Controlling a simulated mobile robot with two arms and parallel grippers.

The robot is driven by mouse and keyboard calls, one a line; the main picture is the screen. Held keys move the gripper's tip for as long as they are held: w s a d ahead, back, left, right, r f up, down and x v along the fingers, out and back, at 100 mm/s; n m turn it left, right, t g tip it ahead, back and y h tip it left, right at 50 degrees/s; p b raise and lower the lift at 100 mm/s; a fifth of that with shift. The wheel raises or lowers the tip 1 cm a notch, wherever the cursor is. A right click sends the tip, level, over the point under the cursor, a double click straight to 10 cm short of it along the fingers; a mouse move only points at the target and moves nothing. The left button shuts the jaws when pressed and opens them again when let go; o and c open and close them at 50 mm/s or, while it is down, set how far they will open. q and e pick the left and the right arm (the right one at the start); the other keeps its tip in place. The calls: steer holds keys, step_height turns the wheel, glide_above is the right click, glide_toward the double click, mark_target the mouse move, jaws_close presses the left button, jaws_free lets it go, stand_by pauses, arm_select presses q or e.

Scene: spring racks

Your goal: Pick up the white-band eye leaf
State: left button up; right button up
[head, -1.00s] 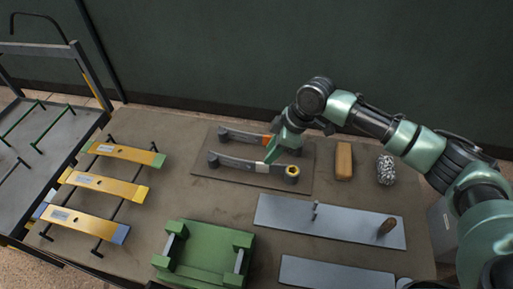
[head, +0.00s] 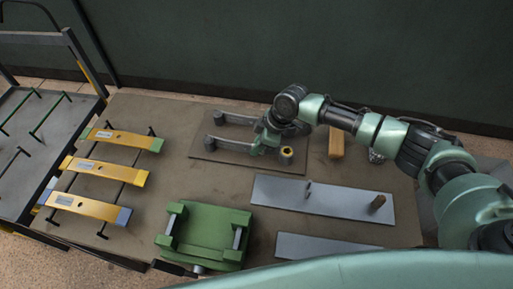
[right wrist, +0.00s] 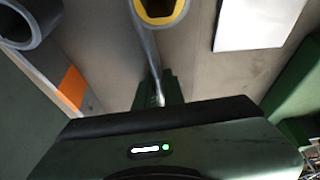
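The white-band eye leaf (head: 235,143) lies on the dark mat (head: 210,156). Its yellow-lined eye (head: 286,152) is at its right end, and this eye also shows at the top of the right wrist view (right wrist: 160,8). My right gripper (head: 262,146) is down at this leaf, just left of the yellow-lined eye, and hides the white band. In the right wrist view its green fingers (right wrist: 162,92) are at the leaf's bar; whether they grip it is not clear. A second leaf (head: 237,119) lies behind; its orange band (right wrist: 72,84) shows in the right wrist view. My left gripper is out of view.
Three yellow leaves (head: 105,172) lie across dark bars at the left. A green fixture (head: 207,232) stands in front, with a grey plate with pegs (head: 330,200) to its right. A tan block (head: 336,142) stands right of the mat.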

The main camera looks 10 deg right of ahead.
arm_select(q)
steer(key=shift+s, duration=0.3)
arm_select(e)
jaws_close()
stand_by(0.5)
steer(key=shift+w+a+r, duration=0.1)
steer(key=shift+w+r, duration=0.05)
stand_by(0.3)
steer(key=shift+r, duration=0.1)
